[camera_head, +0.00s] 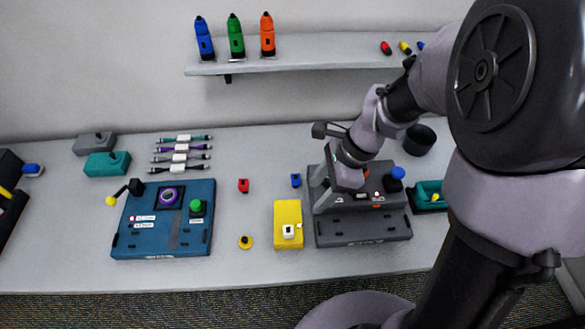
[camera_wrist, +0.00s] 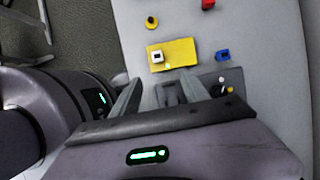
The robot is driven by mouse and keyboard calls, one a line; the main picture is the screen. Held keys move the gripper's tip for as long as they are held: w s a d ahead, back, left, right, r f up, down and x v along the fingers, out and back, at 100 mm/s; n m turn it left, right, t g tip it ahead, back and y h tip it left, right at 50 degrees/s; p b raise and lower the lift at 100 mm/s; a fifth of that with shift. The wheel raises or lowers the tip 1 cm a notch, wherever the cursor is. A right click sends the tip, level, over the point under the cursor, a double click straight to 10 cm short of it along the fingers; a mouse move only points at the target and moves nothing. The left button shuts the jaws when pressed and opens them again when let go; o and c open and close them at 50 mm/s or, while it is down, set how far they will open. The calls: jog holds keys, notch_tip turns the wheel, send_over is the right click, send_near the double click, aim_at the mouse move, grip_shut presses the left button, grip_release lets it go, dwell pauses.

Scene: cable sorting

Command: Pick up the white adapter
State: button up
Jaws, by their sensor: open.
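A small white adapter (camera_head: 289,231) with a dark opening sits on the front part of a yellow block (camera_head: 287,212) on the table. The adapter also shows in the wrist view (camera_wrist: 157,57), near the left end of the yellow block (camera_wrist: 185,52). My gripper (camera_head: 320,195) is above the dark grey device, to the right of the yellow block and apart from the adapter. In the wrist view its two fingers (camera_wrist: 160,88) are spread, with nothing held between them.
A dark grey device (camera_head: 362,229) stands right of the yellow block, partly hidden by my arm. A blue device (camera_head: 190,241) stands to the left. Small red (camera_head: 243,185), blue (camera_head: 296,180) and yellow (camera_head: 245,242) pieces lie nearby. Several cables lie at the back, below a shelf (camera_head: 330,66).

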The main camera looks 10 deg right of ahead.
jog(key=b, duration=0.5)
send_over(289, 230)
jog(key=d, duration=0.2)
jog(key=f, duration=1.1)
jog(key=shift+w+d+f, duration=0.15)
jog(key=shift+w, duration=0.25)
jog(key=b+x, duration=0.1)
jog(key=x, duration=0.1)
jog(key=b+x, duration=0.2)
jog(key=x, duration=0.1)
jog(key=shift+s+f, duration=0.3)
jog(key=shift+s, duration=0.1)
jog(key=shift+r, duration=0.15)
grip_shut()
